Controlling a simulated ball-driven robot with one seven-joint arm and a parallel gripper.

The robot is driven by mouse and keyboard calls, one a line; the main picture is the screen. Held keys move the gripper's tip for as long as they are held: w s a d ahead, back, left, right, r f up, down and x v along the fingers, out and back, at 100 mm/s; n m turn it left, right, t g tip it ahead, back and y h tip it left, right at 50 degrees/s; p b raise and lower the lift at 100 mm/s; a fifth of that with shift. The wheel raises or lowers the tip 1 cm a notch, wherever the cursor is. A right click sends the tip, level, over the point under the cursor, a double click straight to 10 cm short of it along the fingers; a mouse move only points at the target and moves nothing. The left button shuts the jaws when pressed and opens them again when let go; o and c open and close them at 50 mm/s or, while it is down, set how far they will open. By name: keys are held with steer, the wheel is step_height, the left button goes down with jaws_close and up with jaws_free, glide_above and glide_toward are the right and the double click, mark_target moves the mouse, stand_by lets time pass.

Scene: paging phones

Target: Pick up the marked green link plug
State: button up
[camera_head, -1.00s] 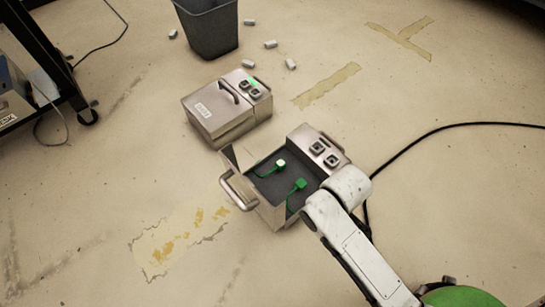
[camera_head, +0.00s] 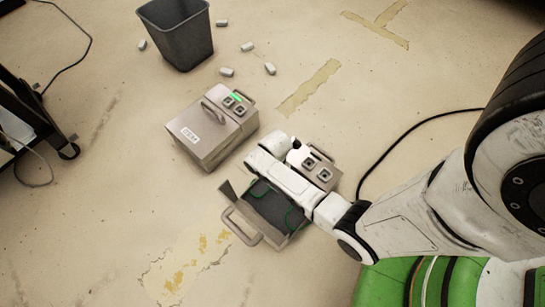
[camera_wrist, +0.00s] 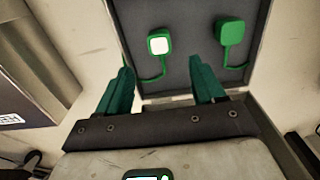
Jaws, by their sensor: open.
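In the wrist view, a green plug with a bright white square on its face (camera_wrist: 159,44) sits in the dark inside of the open case (camera_wrist: 264,35), on a thin green cord. An all-green plug (camera_wrist: 230,31) lies to its right with its own cord. My gripper (camera_wrist: 164,76) is open and empty, its green fingers apart and pointing toward the case. The white-faced plug lies ahead of the gap between the fingers; the all-green one is beyond the right finger. In the head view my arm hides both plugs and my gripper; the open case (camera_head: 243,226) shows partly.
A closed metal case (camera_head: 192,130) with a green light stands beside the open one. A dark bin (camera_head: 178,38) and several small pale pieces (camera_head: 270,69) are behind. A black cable (camera_head: 400,140) lies at right; a dark rack (camera_head: 28,115) stands left.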

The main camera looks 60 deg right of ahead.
steer(key=f+b, duration=0.5)
steer(key=f, duration=0.3)
steer(key=shift+d, duration=0.2)
steer(key=shift+c, duration=0.4)
steer(key=c, duration=1.1)
steer(key=shift+o, duration=0.2)
